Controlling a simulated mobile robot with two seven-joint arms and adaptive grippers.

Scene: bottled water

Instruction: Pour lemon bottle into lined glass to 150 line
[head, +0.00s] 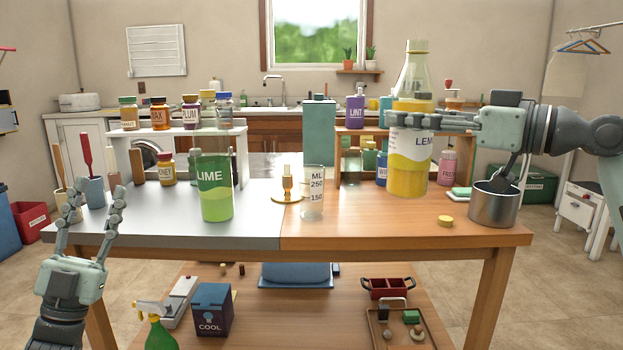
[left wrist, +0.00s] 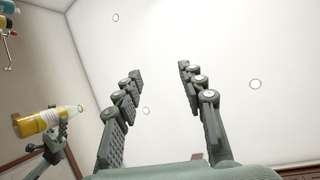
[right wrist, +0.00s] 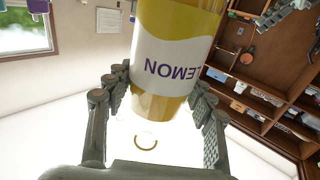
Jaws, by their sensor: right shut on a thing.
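The lemon bottle (head: 408,175) has yellow liquid, a white label and a clear, uncapped neck. My right gripper (head: 420,119) is shut on it and holds it upright at the right of the table; whether its base touches the tabletop is hard to tell. It fills the right wrist view (right wrist: 172,50) between the fingers. The lined glass (head: 312,195) is clear, with 250 and 150 marks, and looks empty. It stands near the table's middle, left of the bottle. My left gripper (head: 95,208) is open and empty at the front left, with its fingers apart in the left wrist view (left wrist: 160,85).
A green lime container (head: 215,190) stands left of the glass, and a brass candle holder (head: 288,190) just behind it. A yellow cap (head: 445,221) lies at the front right, near a metal pot (head: 492,208). Small racks (head: 225,135) with jars stand behind.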

